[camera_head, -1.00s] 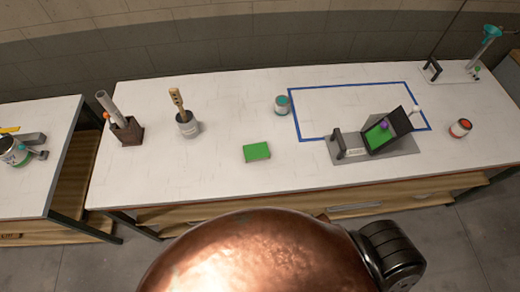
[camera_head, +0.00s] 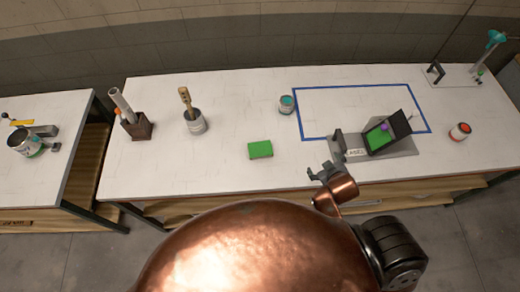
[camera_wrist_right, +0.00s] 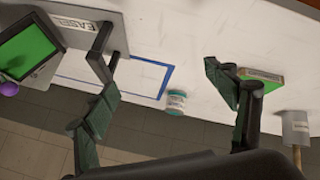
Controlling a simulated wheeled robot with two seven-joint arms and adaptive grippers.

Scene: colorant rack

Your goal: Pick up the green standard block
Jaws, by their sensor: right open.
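The green standard block (camera_head: 260,149) lies flat on the white table near its front edge, left of the blue-taped rectangle. My right gripper (camera_head: 325,172) has come into the head view at the table's front edge, to the right of the block and apart from it. In the right wrist view the gripper (camera_wrist_right: 165,105) is open, with its two dark fingers wide apart and nothing between them. The block (camera_wrist_right: 262,82) shows there beyond the right-hand finger, partly hidden by it. My left gripper is not in view.
A teal-topped can (camera_head: 287,104), a cup with a brush (camera_head: 194,122) and a dark holder (camera_head: 137,127) stand behind or left. A red-topped can (camera_head: 460,131) is far right. The tabletop around the block is clear.

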